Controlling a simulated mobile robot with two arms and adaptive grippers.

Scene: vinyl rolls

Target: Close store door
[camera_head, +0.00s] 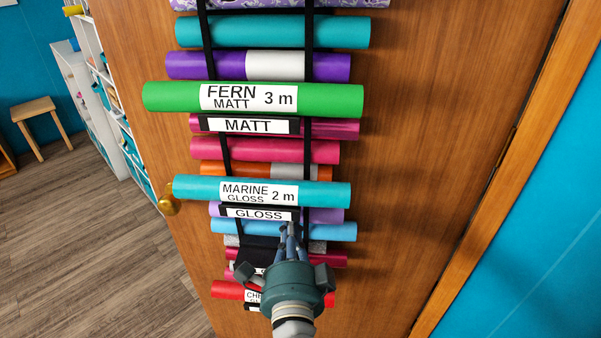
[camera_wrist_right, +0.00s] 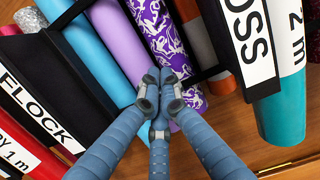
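The brown wooden door (camera_head: 420,120) fills the middle of the head view, and vinyl rolls hang on it in black straps. Floor and shelves show past its left edge, so it stands open. A brass knob (camera_head: 168,205) is at that left edge. My right gripper (camera_head: 290,230) is in front of the lower rolls, just below the "GLOSS" label (camera_head: 258,214). In the right wrist view its fingertips (camera_wrist_right: 160,92) are together, over a lilac roll (camera_wrist_right: 118,45) and a patterned purple roll (camera_wrist_right: 165,40). I see nothing held; contact with the rolls cannot be told. My left gripper is not in view.
A green "FERN MATT" roll (camera_head: 330,100) and a turquoise "MARINE GLOSS" roll (camera_head: 325,194) stick out across the door. White shelves (camera_head: 80,85) and a wooden stool (camera_head: 38,115) stand beyond it. The wood floor (camera_head: 80,240) at left is clear. A blue wall (camera_head: 535,260) is at right.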

